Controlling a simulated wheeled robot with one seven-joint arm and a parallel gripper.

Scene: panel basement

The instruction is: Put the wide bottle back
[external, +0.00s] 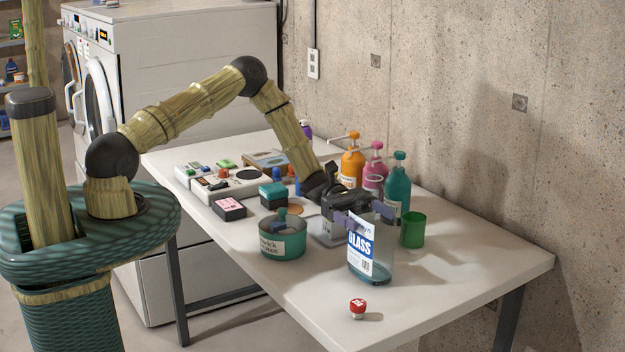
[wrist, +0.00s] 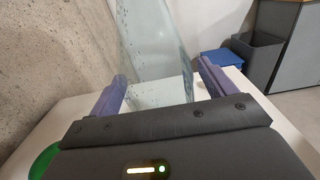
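The wide bottle (external: 384,262) is a clear, flat-sided bottle with a white and blue "GLASS" label and a bluish bottom. It is upright at the front right of the table in the external view. In the wrist view the clear bottle (wrist: 158,50) stands between my purple fingers. My gripper (external: 366,216) has one finger against each side of its upper part. The fingers also show in the wrist view (wrist: 160,82), apart by about the bottle's width. I cannot tell whether its base touches the table.
A red and white cap (external: 357,309) lies near the front edge of the table (external: 470,275). A green cup (external: 413,230), a teal pump bottle (external: 397,188) and an orange one (external: 352,166) stand behind. A teal tub (external: 283,241) is left. The table's right end is clear.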

